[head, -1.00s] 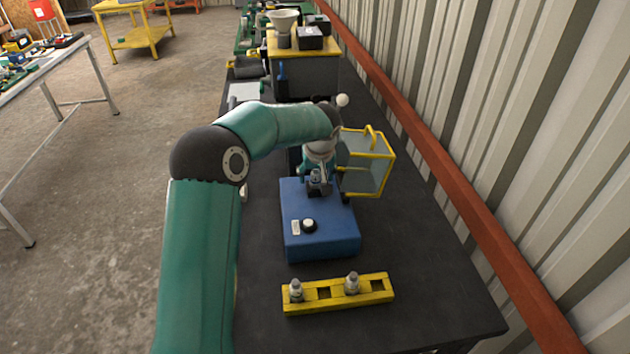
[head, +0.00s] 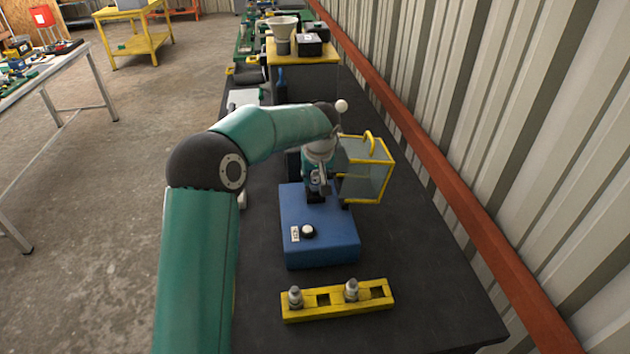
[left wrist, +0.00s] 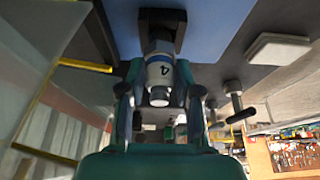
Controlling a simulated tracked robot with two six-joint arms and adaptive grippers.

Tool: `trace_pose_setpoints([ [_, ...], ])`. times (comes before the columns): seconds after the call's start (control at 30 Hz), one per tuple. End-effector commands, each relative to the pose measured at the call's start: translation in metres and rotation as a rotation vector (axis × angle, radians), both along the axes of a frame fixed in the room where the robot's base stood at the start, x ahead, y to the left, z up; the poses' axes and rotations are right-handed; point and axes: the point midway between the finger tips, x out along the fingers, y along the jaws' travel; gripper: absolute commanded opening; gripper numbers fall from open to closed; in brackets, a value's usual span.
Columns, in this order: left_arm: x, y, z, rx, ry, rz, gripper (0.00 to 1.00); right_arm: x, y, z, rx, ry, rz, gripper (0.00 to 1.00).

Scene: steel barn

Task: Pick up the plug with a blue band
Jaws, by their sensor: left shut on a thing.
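A pale plug (left wrist: 160,75) marked 4, with a bluish edge on its collar, stands at a black holder (left wrist: 162,28) on a blue box (head: 320,235). My left gripper (left wrist: 160,98) is shut on this plug, one finger on each side. In the head view my left gripper (head: 318,180) is above the back of the blue box and mostly hides the plug. Two other grey plugs, one at the left (head: 295,298) and one right of the middle (head: 352,290), stand in a yellow rack (head: 338,311); their bands are too small to tell. My right gripper is not in view.
A clear guard with a yellow frame (head: 366,170) stands open close to the right of my gripper. The blue box has a white-topped button (head: 308,231). The black bench (head: 420,270) is clear at right. A ribbed wall with a red rail (head: 440,170) borders it.

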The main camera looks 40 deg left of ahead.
Motion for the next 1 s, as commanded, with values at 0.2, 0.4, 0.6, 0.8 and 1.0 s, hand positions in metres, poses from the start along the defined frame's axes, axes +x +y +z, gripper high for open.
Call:
trace_pose_setpoints([
  [0.2, 0.001, 0.0, 0.035, 0.0, -0.006, 0.0, 0.0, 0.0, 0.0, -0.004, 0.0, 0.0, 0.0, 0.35],
  [0.4, 0.001, 0.0, 0.083, 0.0, -0.008, 0.001, 0.0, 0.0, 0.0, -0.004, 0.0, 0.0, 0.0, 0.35],
  [0.6, 0.001, 0.0, 0.13, 0.0, -0.005, 0.0, 0.0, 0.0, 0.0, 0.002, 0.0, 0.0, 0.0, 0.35],
  [0.8, 0.0, 0.0, 0.164, -0.001, -0.003, 0.001, 0.0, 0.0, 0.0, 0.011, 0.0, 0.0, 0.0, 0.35],
  [1.0, 0.0, 0.0, 0.182, -0.001, -0.001, 0.0, 0.0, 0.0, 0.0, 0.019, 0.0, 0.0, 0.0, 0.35],
])
